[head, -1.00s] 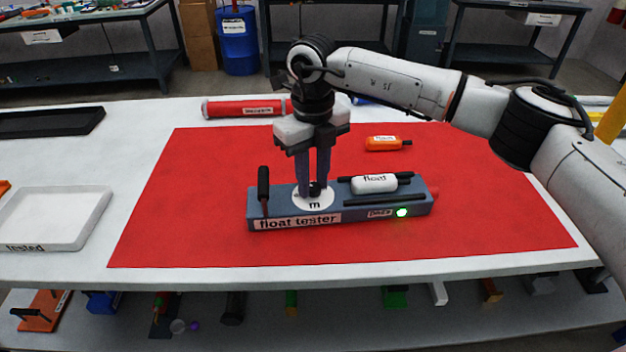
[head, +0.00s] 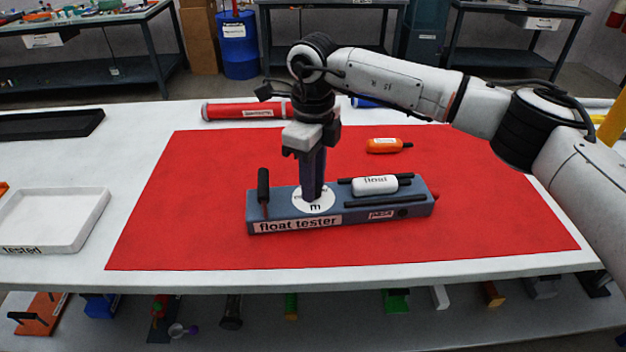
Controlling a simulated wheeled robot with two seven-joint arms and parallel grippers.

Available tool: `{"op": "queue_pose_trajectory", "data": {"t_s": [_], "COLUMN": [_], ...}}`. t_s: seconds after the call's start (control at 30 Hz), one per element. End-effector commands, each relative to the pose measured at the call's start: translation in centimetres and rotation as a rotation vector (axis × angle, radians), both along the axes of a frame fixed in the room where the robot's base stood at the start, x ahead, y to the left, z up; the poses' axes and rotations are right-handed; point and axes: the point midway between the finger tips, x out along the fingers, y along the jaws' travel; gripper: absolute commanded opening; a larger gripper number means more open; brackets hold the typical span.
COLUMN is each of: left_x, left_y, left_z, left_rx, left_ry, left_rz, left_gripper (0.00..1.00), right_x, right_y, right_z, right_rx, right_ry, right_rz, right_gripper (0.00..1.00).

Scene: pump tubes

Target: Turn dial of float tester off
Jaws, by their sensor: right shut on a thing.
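The float tester (head: 345,215) is a long blue-grey box on the red mat (head: 180,215). A round white dial plate (head: 314,205) lies on its top, left of the middle. My right gripper (head: 313,190) points straight down and is shut on the dial's knob, which its fingers hide. The gripper is turned so that its fingers overlap in the view. A white float (head: 375,185) lies on the tester's right part. The tester's light (head: 404,213) on the front right is dark. My left gripper is not in view.
A black upright handle (head: 263,187) stands at the tester's left end. An orange float (head: 384,146) lies behind it. A red tube (head: 240,111) lies at the back. A white "tested" tray (head: 92,212) is at the left. The mat's left and front are clear.

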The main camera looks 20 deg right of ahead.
Motion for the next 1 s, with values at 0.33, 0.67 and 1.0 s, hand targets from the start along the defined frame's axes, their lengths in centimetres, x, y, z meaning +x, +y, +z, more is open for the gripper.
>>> {"op": "queue_pose_trajectory", "data": {"t_s": [0.33, 0.67, 1.0], "left_x": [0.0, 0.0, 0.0], "left_y": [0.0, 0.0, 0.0], "left_z": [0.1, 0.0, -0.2], "left_rx": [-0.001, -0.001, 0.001], "left_ry": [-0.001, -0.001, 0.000], "left_rz": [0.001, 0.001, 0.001], "left_gripper": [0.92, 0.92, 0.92], "right_x": [0.0, 0.0, 0.1], "right_y": [0.0, 0.0, 0.1], "right_z": [0.1, 0.0, 4.3], "right_rx": [0.001, 0.001, 0.001], "right_ry": [-0.002, -0.001, -0.006], "right_rz": [0.001, 0.000, -0.001], "right_gripper": [0.31, 0.43, 0.43]}}
